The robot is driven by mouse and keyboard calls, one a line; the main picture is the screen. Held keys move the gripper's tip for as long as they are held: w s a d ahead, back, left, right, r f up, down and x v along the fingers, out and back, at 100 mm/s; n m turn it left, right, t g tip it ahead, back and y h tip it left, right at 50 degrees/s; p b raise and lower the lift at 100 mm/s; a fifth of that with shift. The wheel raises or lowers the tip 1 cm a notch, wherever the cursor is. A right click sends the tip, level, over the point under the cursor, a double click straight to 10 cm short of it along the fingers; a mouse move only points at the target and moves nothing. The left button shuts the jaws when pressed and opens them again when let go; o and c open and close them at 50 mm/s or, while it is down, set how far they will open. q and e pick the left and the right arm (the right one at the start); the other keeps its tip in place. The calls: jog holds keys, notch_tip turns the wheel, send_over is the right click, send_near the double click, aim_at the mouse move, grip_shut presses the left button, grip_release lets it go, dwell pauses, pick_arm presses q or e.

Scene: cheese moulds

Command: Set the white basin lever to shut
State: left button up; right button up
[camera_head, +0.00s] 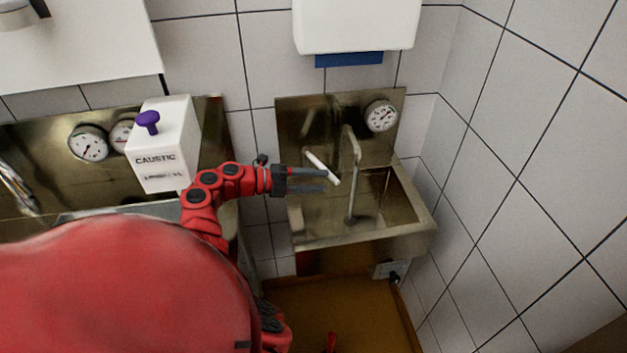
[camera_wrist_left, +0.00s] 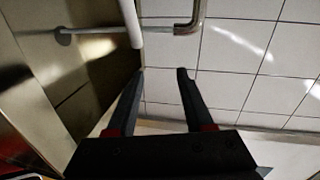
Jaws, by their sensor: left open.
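The white lever (camera_head: 322,168) is a slim white bar sticking out at a slant above the steel basin (camera_head: 418,212), left of its spout (camera_head: 355,150). My left gripper (camera_head: 325,181) is open, with its dark fingers pointing right at the lever's lower end. In the wrist view the lever (camera_wrist_left: 130,22) hangs in from the top, beyond the tips of my open left gripper (camera_wrist_left: 161,73). Nothing is between the fingers there, and I cannot tell whether a finger touches the lever. My right gripper is not seen.
A round gauge (camera_head: 381,116) sits on the basin's backsplash. A white dispenser (camera_head: 357,25) hangs above. A white caustic container (camera_head: 167,145) with a purple knob stands at left, near my arm. The tiled wall (camera_head: 500,150) closes off the right side.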

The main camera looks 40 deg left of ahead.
pick_arm(q)
jog(key=s+d+p, duration=0.4)
jog(key=s+p, duration=0.1)
jog(key=s, duration=0.1)
jog(key=shift+s+d+r, duration=0.2)
jog(key=shift+d+r, duration=0.1)
jog(key=shift+r, duration=0.05)
jog(key=shift+c, duration=0.4)
